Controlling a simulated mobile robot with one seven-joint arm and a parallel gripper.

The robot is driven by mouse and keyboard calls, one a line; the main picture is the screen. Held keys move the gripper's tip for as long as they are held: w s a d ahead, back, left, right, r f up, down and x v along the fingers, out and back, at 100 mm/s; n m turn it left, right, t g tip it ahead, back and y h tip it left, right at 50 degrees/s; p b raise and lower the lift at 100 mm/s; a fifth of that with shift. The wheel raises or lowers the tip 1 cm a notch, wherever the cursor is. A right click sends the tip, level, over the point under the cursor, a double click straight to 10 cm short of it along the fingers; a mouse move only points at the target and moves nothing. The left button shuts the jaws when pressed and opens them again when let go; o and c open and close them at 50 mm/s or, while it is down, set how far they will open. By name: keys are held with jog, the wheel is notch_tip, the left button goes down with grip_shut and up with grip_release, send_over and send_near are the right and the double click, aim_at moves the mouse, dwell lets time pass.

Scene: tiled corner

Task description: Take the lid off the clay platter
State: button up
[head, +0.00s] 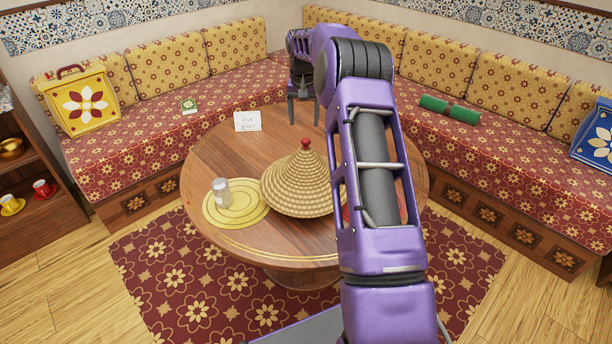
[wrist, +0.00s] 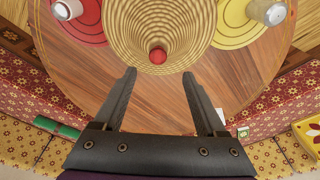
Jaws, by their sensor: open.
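The woven, cone-shaped lid (head: 300,185) with a red knob on top stands in the middle of the round wooden table. It also shows from above in the wrist view (wrist: 158,25), its red knob (wrist: 158,56) facing the camera. The clay platter cannot be made out; the lid hides whatever is under it. My gripper (head: 305,112) is at the far side of the table, beyond the lid in the head view. Its fingers (wrist: 160,72) are open and empty, with the knob just past and between their tips in the picture, not held.
A yellow round mat (head: 237,203) with a jar (head: 221,190) lies left of the lid. A red mat (wrist: 82,25) with another small container (wrist: 66,9) lies on its other side. A white card (head: 247,121) stands near the table's back edge. Cushioned benches surround the table.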

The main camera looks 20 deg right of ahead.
aim_at(306, 140)
jog(key=f, duration=0.8)
jog(key=shift+w+d, duration=0.35)
jog(key=shift+d, duration=0.05)
grip_shut()
jog(key=shift+r, duration=0.1)
dwell(0.9)
